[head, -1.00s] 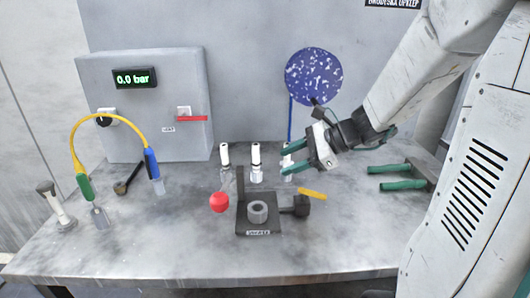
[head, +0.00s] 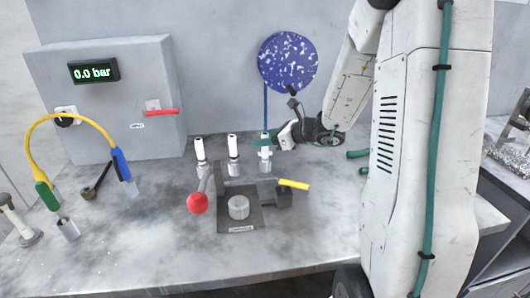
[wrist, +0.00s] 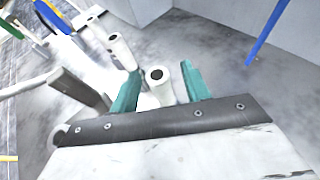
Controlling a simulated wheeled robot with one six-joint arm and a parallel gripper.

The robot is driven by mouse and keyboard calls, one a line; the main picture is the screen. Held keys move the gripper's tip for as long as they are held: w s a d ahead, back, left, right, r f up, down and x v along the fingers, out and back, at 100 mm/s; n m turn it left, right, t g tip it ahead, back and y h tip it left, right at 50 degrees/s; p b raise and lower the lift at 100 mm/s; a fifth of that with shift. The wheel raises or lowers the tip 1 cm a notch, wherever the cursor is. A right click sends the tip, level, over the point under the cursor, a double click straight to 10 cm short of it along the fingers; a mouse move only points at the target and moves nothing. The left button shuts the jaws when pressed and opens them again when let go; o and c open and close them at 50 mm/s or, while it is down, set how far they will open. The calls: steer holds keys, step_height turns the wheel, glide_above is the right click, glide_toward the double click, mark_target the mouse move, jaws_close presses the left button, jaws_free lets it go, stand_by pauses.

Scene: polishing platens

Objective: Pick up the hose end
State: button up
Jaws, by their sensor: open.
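A yellow hose (head: 75,117) arches at the left of the bench, with a green end (head: 46,196) and a blue end (head: 121,164), each on a metal fitting. Part of the blue end (wrist: 50,17) also shows at the top left of the wrist view. My gripper (head: 265,142) is open, well to the right of the hose, at the rightmost white post. In the wrist view, the teal fingers of my gripper (wrist: 160,88) stand on either side of a white post (wrist: 158,92) with a dark hole on top. Whether they touch it is unclear.
Two more white posts (head: 200,149) (head: 233,148) stand left of my gripper. A dark fixture (head: 222,217) with a red ball (head: 197,203) and a yellow handle (head: 293,184) is in front. A grey box (head: 110,125) reads 0.0 bar.

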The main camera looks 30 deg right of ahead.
steer(key=shift+w+a+f, duration=0.15)
steer(key=shift+w, duration=0.05)
jaws_close()
